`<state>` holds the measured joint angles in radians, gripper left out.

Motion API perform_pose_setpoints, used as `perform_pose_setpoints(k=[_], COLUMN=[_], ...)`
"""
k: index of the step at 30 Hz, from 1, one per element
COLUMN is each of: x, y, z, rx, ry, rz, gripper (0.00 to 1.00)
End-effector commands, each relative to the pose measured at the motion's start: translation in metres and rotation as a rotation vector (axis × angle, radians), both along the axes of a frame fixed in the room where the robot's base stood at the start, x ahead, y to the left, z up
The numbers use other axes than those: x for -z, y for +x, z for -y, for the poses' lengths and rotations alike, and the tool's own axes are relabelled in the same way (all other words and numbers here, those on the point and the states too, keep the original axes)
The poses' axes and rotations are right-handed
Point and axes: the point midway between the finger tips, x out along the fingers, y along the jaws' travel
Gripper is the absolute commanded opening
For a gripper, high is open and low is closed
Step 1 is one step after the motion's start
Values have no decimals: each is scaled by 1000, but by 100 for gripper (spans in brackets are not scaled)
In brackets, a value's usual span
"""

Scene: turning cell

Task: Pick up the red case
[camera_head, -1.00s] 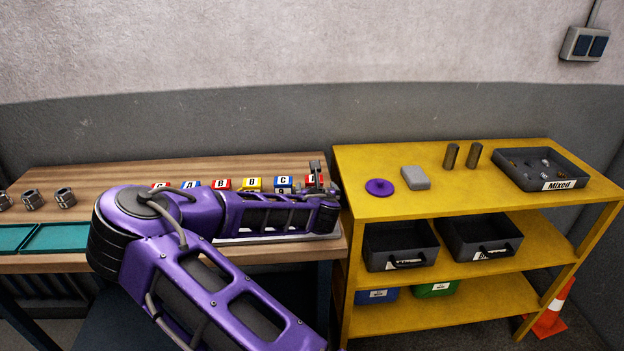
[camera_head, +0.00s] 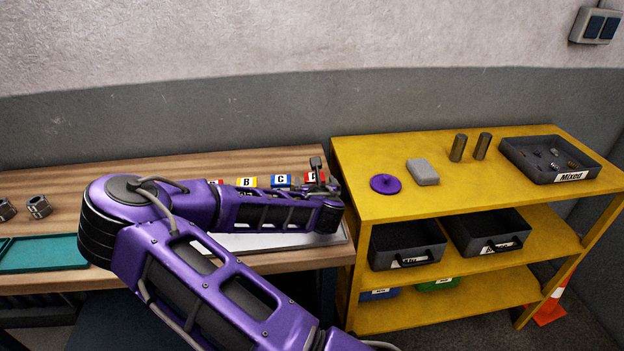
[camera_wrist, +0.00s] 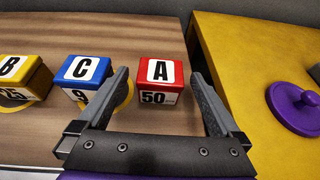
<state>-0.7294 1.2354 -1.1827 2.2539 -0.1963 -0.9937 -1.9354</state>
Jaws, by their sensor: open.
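A red case (camera_wrist: 161,81) with a white label reading "A" on top and "50" on its front stands on the wooden table in the wrist view. My gripper (camera_wrist: 162,85) is open, with one finger on each side of the red case, and I cannot tell how near they are in height. In the head view the red case (camera_head: 314,177) is at the right end of the row, partly hidden by my gripper (camera_head: 318,180).
A blue case marked C (camera_wrist: 84,79) stands just left of the left finger, and a yellow case marked B (camera_wrist: 22,79) is farther left. The yellow shelf (camera_head: 440,199) is to the right, with a purple lid (camera_head: 385,184) on it.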

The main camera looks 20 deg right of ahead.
Motion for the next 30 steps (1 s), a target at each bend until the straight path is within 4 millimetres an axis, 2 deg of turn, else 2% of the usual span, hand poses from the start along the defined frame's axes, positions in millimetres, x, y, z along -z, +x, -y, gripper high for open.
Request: perform_pose_setpoints(k=[7,23,30], x=[0,0,-2], y=[0,0,0], z=[0,0,0], rx=[-1,-1,-1], ry=[0,0,0], rz=[0,0,2], gripper=[100,5,2])
